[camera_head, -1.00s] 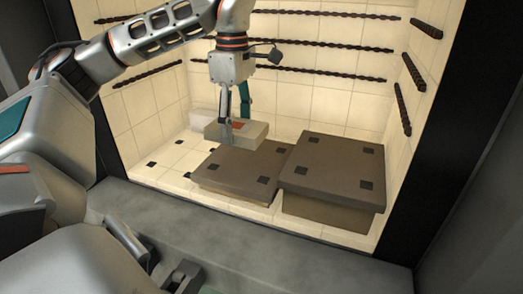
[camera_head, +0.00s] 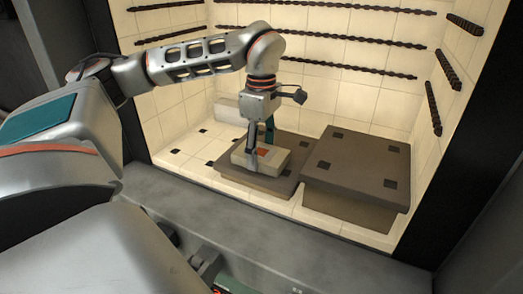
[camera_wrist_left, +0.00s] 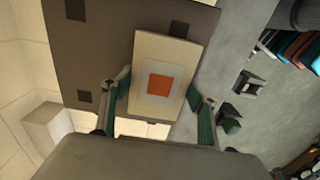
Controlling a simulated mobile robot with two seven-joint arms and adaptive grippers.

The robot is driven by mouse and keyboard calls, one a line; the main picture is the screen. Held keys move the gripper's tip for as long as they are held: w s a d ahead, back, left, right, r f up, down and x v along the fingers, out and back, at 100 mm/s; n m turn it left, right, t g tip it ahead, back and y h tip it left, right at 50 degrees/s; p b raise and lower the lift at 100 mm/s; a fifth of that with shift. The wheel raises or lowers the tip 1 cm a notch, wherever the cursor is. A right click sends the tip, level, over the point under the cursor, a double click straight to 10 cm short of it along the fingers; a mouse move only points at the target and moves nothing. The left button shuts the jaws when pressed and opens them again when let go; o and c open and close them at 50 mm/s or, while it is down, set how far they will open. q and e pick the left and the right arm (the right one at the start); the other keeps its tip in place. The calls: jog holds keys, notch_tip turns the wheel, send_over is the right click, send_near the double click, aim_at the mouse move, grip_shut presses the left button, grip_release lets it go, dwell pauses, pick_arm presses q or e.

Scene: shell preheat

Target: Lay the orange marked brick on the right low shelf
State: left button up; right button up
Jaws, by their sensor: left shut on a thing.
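The orange marked brick (camera_head: 272,157) is a tan block with a pale square and an orange centre on top. My left gripper (camera_head: 260,146) is shut on it, with one finger on each side. The wrist view shows the brick (camera_wrist_left: 176,52) between the fingers (camera_wrist_left: 160,108). The brick is over the front left part of the lower brown shelf (camera_head: 304,147); whether its underside touches cannot be told. A taller brown shelf (camera_head: 350,160) stands to the right of it. My right gripper cannot be made out.
A pale block (camera_head: 228,110) lies at the back left on the tiled floor (camera_head: 190,152); it also shows in the wrist view (camera_wrist_left: 47,127). Dark twisted rods line the walls. A grey sill (camera_head: 240,215) runs along the front. The taller shelf's top is bare.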

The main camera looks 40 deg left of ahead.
aim_at(261, 152)
pick_arm(q)
jog(key=shift+f, duration=0.1)
jog(key=o, duration=1.3)
notch_tip(261, 152, up, 12)
jog(key=shift+r, duration=0.1)
